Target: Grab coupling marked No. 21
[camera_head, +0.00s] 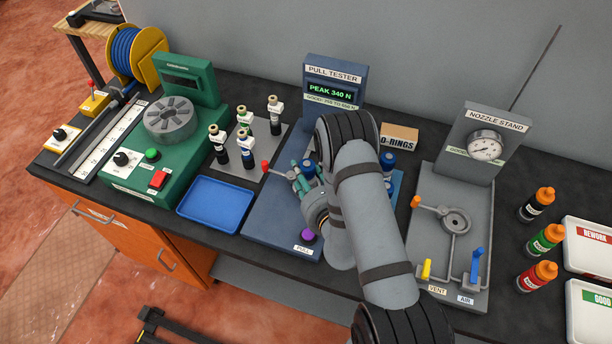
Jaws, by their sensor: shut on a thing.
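My gripper (302,178) is over the pull tester's blue base, left of my forearm. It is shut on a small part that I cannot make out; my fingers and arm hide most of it. Blue-topped pieces with white labels (388,161) stand on a blue tray (398,183) right of my arm, partly hidden. Several upright pieces with white labels (247,151) stand on a grey plate (262,157) to the left. The label numbers are too small to read, so I cannot tell which coupling is No. 21.
The pull tester (335,80) shows PEAK 340 N, with a red lever (266,167) and a purple knob (308,235). An empty blue tray (214,204) lies left. The nozzle stand (486,140), bottles (545,238) and REWORK and GOOD trays (590,318) are right.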

